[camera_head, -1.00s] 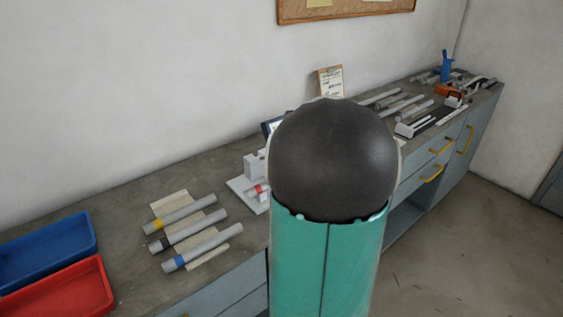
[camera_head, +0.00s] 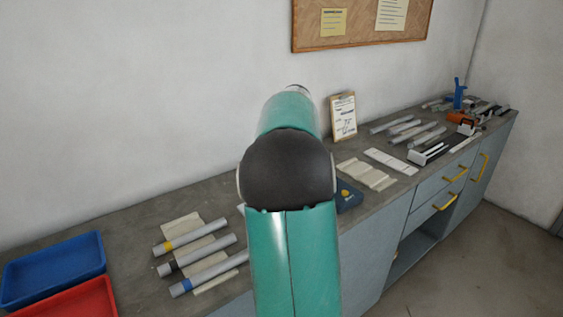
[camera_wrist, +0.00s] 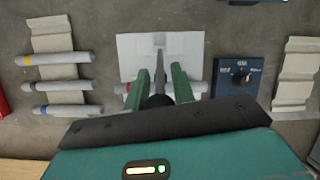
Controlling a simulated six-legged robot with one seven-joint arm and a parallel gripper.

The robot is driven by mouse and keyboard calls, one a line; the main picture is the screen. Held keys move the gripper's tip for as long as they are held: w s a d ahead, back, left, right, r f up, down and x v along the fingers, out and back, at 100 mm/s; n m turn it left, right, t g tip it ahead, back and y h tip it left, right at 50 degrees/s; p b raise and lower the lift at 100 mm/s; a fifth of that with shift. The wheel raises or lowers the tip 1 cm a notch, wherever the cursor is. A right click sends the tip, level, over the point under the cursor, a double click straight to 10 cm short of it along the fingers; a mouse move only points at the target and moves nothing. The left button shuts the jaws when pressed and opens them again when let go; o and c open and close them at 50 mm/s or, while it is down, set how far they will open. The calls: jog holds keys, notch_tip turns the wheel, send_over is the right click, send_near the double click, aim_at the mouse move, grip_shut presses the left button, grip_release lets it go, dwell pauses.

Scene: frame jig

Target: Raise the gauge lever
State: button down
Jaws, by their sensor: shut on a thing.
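My gripper (camera_wrist: 159,88) is over the white gauge jig (camera_wrist: 128,48) in the wrist view, its two green fingers pointing toward it. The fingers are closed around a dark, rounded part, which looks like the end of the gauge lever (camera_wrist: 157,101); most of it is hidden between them. A grey tube with a red band (camera_wrist: 122,88) lies across the jig, partly behind the fingers. In the head view my arm hides the gripper, the lever and nearly all of the jig.
A dark blue box with a knob (camera_wrist: 240,78) stands just right of the jig. Several banded grey tubes (camera_head: 195,240) lie on a pale rack at left. Blue (camera_head: 52,268) and red (camera_head: 75,300) trays sit further left. A clipboard (camera_head: 342,117) stands at the back.

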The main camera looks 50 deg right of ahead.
jog(key=shift+w+d+r, duration=0.1)
jog(key=shift+w+r, duration=0.05)
jog(key=shift+w, duration=0.25)
jog(key=c, duration=1.2)
grip_release()
jog(key=shift+w, duration=0.1)
jog(key=v, duration=1.4)
